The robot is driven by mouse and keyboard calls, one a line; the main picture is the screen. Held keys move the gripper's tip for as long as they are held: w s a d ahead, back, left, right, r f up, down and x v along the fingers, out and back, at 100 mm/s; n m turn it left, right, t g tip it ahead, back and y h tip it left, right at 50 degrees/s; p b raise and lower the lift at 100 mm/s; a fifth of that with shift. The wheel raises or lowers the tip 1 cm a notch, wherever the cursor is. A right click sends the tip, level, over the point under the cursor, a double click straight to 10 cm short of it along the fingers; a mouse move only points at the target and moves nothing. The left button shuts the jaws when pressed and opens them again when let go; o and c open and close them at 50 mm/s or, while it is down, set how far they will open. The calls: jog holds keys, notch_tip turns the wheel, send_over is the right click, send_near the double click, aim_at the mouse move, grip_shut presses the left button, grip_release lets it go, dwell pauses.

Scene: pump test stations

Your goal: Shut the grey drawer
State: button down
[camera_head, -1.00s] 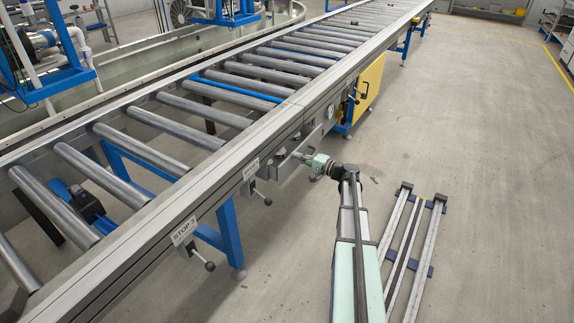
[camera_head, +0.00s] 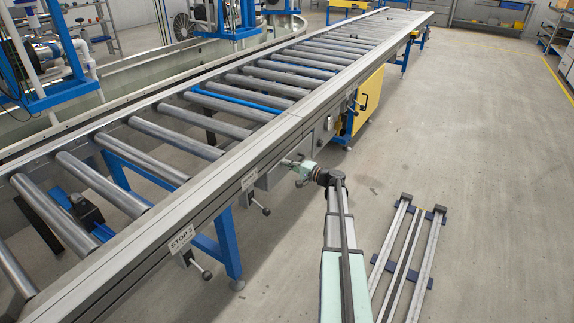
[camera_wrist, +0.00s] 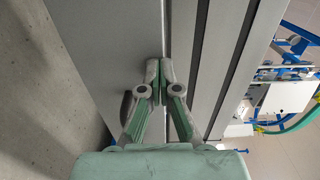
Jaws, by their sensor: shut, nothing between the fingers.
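A plain grey front that looks like the grey drawer (camera_head: 272,178) sits under the near side rail of the conveyor. In the wrist view a large flat grey panel (camera_wrist: 100,45) fills the left, with a dark oval handle or slot (camera_wrist: 127,104) partly behind a finger. My gripper (camera_head: 287,162) is at the conveyor's near side, close to this front. In the wrist view its fingers (camera_wrist: 160,84) are together and empty, over the panel's edge beside the rail. I cannot tell whether they touch it, nor how far the drawer stands out.
The roller conveyor (camera_head: 205,117) runs from lower left to the far back. Small levers (camera_head: 260,208) and a blue leg (camera_head: 229,240) stand along its near side. A yellow box (camera_head: 368,98) hangs farther along. My rails lie on the floor at right; the floor beyond is open.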

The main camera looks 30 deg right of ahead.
jog(key=p+v, duration=0.2)
jog(key=v, duration=1.2)
jog(key=s+a+f+n+g, duration=0.2)
jog(key=s+a+f+g, duration=0.5)
jog(key=s+a, duration=0.35)
jog(key=s+a+f+n+g, duration=0.2)
jog(key=s+a+f+g, duration=0.6)
jog(key=a, duration=0.4)
jog(key=s+a+f+n+g, duration=0.2)
jog(key=s+a+f+g, duration=0.45)
jog(key=s+a, duration=0.4)
jog(key=s+a+n+g+h, duration=0.3)
jog(key=s+a+h, duration=0.15)
jog(key=s, duration=0.45)
jog(key=s+a+n+g+h, duration=0.35)
jog(key=s+a, duration=0.25)
jog(key=s, duration=0.2)
notch_tip(320, 180, up, 15)
jog(key=a+t+p, duration=0.2)
jog(key=t+p, duration=0.2)
jog(key=p, duration=2.4)
jog(key=shift+s+f+t+y, duration=0.15)
jog(key=shift+s+t+y, duration=0.15)
jog(key=shift+t, duration=0.1)
